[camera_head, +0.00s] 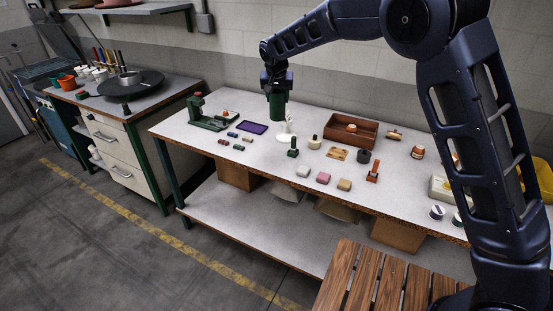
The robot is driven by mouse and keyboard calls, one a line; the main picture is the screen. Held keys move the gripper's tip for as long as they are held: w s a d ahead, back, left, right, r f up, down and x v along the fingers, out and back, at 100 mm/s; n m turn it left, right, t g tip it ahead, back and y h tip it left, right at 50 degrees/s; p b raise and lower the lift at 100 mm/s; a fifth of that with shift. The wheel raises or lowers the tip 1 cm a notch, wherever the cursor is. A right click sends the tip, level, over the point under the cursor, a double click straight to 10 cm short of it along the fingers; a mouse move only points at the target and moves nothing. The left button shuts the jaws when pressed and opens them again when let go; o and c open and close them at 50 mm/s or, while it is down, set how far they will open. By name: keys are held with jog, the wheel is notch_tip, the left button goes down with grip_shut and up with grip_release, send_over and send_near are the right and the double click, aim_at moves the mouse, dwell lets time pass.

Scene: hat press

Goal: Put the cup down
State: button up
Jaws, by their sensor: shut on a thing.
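A dark green, roughly cylindrical cup (277,108) hangs upright-looking below my gripper (275,90) in the head view. My gripper points down over the back part of the long grey-topped workbench (230,162) and is shut on the cup's upper end. The fingertips are small and dark and partly hidden by the cup. I cannot tell how far the cup's bottom is from the bench top.
A white stand-like object (287,130) is right beside the cup. A green press-like tool (205,115) and a purple mat (252,127) lie to the left. A wooden tray (350,140) and several small blocks lie to the right.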

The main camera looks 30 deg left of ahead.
notch_tip(320, 180, down, 20)
jog(key=shift+s+a+r, duration=0.1)
jog(key=shift+s+a, duration=0.05)
dwell(0.6)
jog(key=shift+f, duration=0.25)
jog(key=o, duration=1)
jog(key=shift+r, duration=0.1)
jog(key=v, duration=1.2)
jog(key=shift+r, duration=0.1)
